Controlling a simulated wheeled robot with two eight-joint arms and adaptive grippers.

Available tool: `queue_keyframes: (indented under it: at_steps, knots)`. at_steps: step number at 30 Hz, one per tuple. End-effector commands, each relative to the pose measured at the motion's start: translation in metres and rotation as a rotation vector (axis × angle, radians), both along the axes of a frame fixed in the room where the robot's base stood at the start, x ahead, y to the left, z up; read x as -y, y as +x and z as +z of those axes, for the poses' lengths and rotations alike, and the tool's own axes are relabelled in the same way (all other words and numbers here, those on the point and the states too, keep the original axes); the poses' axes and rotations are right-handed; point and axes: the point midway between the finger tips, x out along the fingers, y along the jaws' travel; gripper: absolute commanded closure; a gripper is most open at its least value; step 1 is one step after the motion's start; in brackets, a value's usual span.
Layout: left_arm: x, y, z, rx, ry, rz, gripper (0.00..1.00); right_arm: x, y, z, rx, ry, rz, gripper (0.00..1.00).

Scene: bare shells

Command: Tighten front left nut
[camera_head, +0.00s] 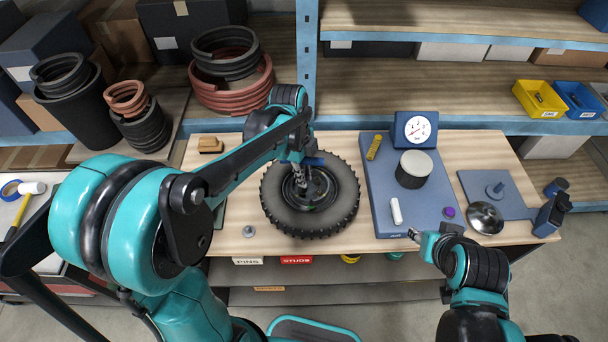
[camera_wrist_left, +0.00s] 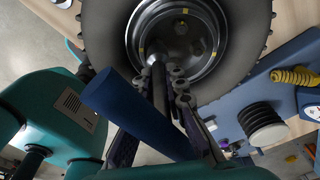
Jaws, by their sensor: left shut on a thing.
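A wheel with a black knobbly tyre (camera_head: 343,208) lies flat on the workbench. Its grey metal rim (camera_wrist_left: 215,62) shows yellow marks in the left wrist view. My left gripper (camera_head: 297,176) is over the wheel's hub, shut on a tool with a thick blue handle (camera_wrist_left: 135,108) and a dark shaft (camera_wrist_left: 160,88). The shaft reaches down toward the near part of the rim. I cannot tell whether its tip touches a nut, and the nut there is hidden. My right gripper (camera_head: 414,235) is near the blue mat's front edge, small in view; its finger opening is unclear.
Right of the wheel, a blue mat (camera_head: 385,205) holds a dial gauge (camera_head: 416,130), a black cylinder with a pale top (camera_head: 413,170) and a white stick (camera_head: 396,211). A metal dome (camera_head: 486,217) stands further right. A small bolt (camera_head: 248,231) is left of the wheel.

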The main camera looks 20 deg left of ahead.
Motion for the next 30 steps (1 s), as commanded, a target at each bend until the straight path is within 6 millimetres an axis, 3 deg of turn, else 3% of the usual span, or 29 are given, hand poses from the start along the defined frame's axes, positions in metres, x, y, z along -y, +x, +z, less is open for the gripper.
queue_keyframes:
  at_steps: [30]
  knots:
    - [0.0, 0.0, -0.012, 0.0, 0.0, 0.0, 1.0, 0.0, 0.0, -0.01, 0.0, 0.0, 0.0, 0.6]
